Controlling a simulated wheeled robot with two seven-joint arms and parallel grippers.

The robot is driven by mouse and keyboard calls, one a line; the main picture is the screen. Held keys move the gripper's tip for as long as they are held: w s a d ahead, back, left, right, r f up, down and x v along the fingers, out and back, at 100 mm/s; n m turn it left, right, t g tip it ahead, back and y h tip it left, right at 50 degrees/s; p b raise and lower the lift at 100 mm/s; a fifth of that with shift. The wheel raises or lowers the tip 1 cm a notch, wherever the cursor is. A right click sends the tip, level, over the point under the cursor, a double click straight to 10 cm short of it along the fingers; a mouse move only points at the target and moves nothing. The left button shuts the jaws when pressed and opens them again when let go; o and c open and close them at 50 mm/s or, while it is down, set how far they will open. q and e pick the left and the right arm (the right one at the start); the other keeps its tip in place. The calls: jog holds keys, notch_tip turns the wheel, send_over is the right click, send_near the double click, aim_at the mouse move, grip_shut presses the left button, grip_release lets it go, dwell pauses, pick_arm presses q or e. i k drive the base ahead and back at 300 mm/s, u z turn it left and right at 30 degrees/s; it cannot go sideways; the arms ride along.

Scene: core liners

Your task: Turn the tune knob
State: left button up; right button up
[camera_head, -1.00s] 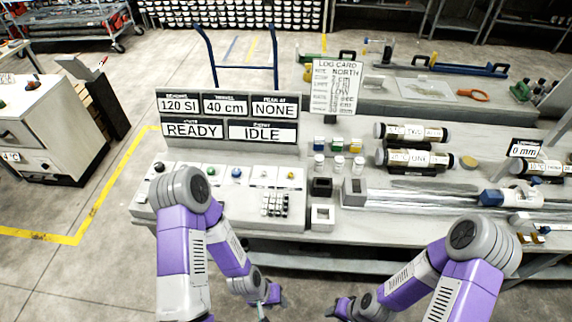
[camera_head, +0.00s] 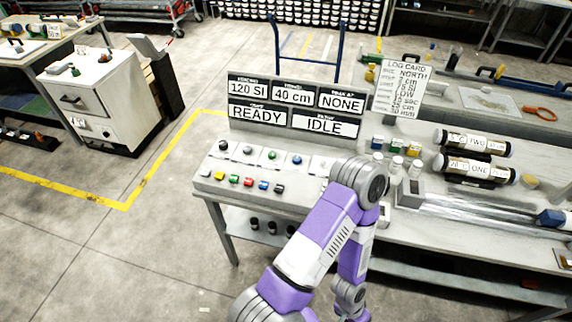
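The console (camera_head: 262,203) stands in the middle of the camera_head view, with a sloped, pale control panel. A row of round knobs lies along its back: a black knob (camera_head: 223,146), a grey knob (camera_head: 248,150), a green knob (camera_head: 272,155) and a blue knob (camera_head: 297,160). Their labels are too small to read, so I cannot tell which is the tune knob. Coloured buttons (camera_head: 248,182) run along the front. My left arm's elbow covers the panel's right part. Its wrist hangs low at the bottom edge, and its fingers are out of frame. My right gripper is out of view.
Displays above the panel (camera_head: 296,108) read 120 SI, 40 cm, NONE, READY and IDLE. A log card (camera_head: 398,88) stands to their right. Core tubes (camera_head: 474,143) and small jars (camera_head: 396,165) lie on the bench at right.

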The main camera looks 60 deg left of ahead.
aim_at(297, 159)
jog(key=k, duration=0.35)
jog(key=u, duration=0.95)
